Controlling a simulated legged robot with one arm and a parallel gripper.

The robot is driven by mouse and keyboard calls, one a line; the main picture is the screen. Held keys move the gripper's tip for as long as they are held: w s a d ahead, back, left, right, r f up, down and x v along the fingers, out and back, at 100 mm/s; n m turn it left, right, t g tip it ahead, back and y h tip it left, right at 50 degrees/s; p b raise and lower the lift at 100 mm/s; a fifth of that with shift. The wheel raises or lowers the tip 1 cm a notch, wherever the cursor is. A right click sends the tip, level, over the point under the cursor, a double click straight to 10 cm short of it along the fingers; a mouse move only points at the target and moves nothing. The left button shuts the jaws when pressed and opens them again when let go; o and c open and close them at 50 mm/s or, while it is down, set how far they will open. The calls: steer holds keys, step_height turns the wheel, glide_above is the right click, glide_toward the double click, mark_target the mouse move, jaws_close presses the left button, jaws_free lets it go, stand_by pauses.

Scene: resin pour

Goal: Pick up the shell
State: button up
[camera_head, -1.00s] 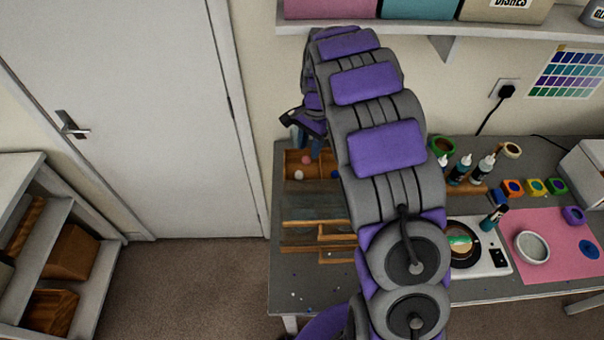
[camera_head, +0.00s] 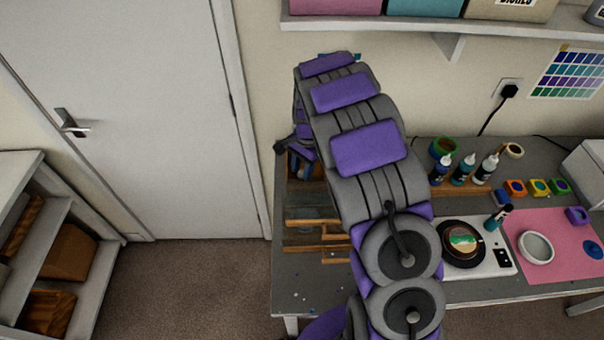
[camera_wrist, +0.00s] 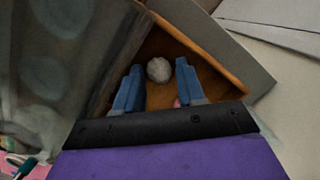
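In the wrist view a small round whitish-grey piece (camera_wrist: 159,69), which looks like the shell, lies in a wooden compartment (camera_wrist: 205,72). My gripper (camera_wrist: 158,80) is open, with its two blue fingers on either side of the piece and a gap on each side. I cannot tell how far above the compartment floor the fingertips are. A pink thing (camera_wrist: 178,102) shows partly beside the right finger.
Wooden strips (camera_head: 318,248) lie on the grey workbench (camera_head: 300,285). Bottles (camera_head: 462,170), colour pots (camera_head: 537,187), a white scale (camera_head: 495,255) and a pink mat (camera_head: 560,255) with a white bowl (camera_head: 536,247) are to the right. A shelf (camera_head: 400,22) overhangs the back.

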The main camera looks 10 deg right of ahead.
steer(key=shift+a, duration=0.25)
steer(key=c, duration=0.5)
steer(key=shift+d, duration=0.45)
jaws_close()
